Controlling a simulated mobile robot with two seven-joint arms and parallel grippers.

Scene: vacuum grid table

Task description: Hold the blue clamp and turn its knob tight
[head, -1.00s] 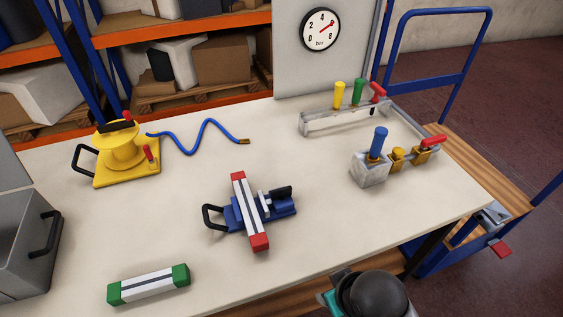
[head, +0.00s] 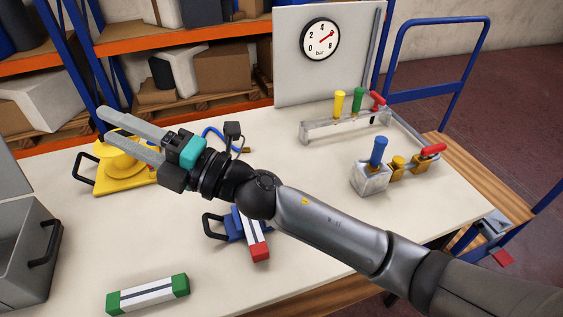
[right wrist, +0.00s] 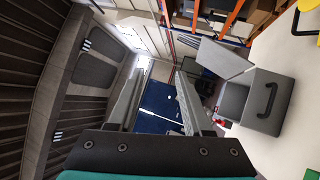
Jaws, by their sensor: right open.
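The blue clamp (head: 231,226) lies on the table, with its black loop handle at its left. A white bar with red ends (head: 258,248) lies across the clamp. My right forearm covers the clamp's right part, so its knob is hidden. My right gripper (head: 101,128) is open and empty, up and to the left of the clamp and in front of the yellow reel in the picture. Its two grey fingers also show in the right wrist view (right wrist: 161,78), spread apart with nothing between them. My left gripper is not in view.
A grey bin (head: 25,270) is at the left, a green-ended bar (head: 148,294) at the front. A valve block (head: 370,180) and a tool rack (head: 345,124) stand at the right.

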